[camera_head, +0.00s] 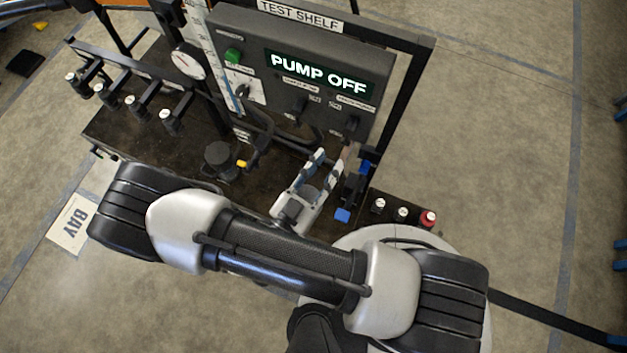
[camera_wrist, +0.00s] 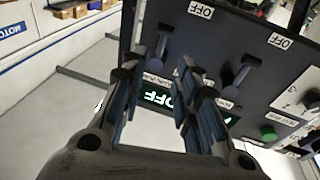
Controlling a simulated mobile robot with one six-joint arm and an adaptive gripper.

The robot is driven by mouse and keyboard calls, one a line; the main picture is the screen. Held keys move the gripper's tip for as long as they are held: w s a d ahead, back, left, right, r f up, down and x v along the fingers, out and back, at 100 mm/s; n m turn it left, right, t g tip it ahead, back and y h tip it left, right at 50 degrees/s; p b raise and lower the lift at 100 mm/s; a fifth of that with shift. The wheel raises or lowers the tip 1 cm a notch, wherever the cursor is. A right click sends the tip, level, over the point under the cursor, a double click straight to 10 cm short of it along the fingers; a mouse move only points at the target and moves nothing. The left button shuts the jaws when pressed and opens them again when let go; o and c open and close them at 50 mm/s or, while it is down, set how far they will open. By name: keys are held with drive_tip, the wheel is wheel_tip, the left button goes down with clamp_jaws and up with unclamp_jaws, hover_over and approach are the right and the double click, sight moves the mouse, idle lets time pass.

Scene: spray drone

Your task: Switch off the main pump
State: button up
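The dark control panel (camera_head: 235,45) carries a lit display (camera_head: 318,72) reading PUMP OFF. Below it are two dark switch levers, the left lever (camera_head: 299,108) and the right lever (camera_head: 350,127); their name labels are too small to read. In the wrist view the panel is upside down, with one lever (camera_wrist: 163,42) and another lever (camera_wrist: 240,72), each near a label reading OFF. My gripper (camera_head: 326,160) is in front of and below the panel, fingers apart and empty. In the wrist view my gripper (camera_wrist: 157,75) partly covers the display (camera_wrist: 155,97). Contact with a lever is not visible.
A green button (camera_head: 232,55) and a rotary knob (camera_head: 244,88) sit on the panel's left, beside a gauge (camera_head: 188,61). Several valves line the left rail. A small box with a red knob (camera_head: 428,218) stands right of my gripper. Open floor lies to the right.

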drive_tip(key=v, duration=0.5)
drive_tip(key=shift+s, duration=0.1)
idle(0.4)
